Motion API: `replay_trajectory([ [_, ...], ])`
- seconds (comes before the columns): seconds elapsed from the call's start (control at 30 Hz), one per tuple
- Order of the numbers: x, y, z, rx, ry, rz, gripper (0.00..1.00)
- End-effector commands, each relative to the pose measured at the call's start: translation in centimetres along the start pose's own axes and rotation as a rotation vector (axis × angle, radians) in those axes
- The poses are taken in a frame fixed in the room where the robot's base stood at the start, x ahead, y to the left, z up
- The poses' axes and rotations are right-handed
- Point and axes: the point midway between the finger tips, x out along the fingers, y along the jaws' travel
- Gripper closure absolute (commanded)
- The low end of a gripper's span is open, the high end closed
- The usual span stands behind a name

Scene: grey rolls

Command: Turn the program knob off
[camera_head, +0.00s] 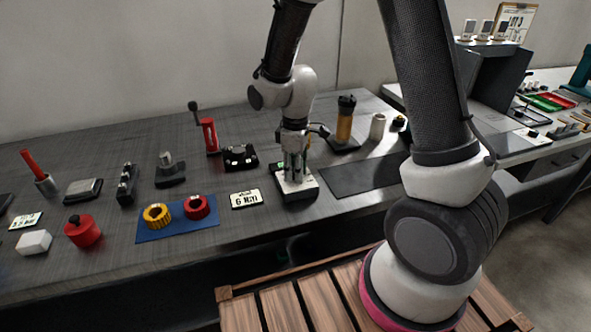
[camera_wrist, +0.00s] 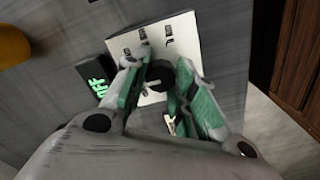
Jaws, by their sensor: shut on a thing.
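The program knob (camera_wrist: 160,76) is a dark round knob with a light pointer mark, on a white panel (camera_wrist: 184,26) with several short printed labels. In the wrist view my gripper (camera_wrist: 166,82) has its green-padded fingers on both sides of the knob, shut on it. A small dark display (camera_wrist: 97,79) beside the panel shows green letters that look like "OFF", seen turned. In the head view my gripper (camera_head: 294,172) points straight down over the panel's dark-edged box (camera_head: 296,194). The knob is hidden there by the fingers.
A card reading "6 NITI" or similar (camera_head: 245,199) lies left of the box. A black device (camera_head: 240,157) and an amber cylinder (camera_head: 345,120) stand behind. A dark flat mat (camera_head: 355,178) lies right.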

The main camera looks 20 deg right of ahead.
Motion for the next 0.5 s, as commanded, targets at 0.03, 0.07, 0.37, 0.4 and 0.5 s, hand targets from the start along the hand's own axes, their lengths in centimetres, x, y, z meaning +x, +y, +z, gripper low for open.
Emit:
replay_trajectory([
  [0.03,-0.06,0.06,-0.07,0.000,0.002,0.002,0.97],
  [0.07,-0.06,0.06,-0.07,0.000,0.002,0.002,0.97],
  [0.37,-0.04,0.05,-0.05,0.001,0.001,0.001,0.51],
  [0.4,-0.03,0.04,-0.04,0.001,0.001,0.001,0.51],
  [0.5,-0.02,0.03,-0.03,0.002,0.001,0.001,0.51],
])
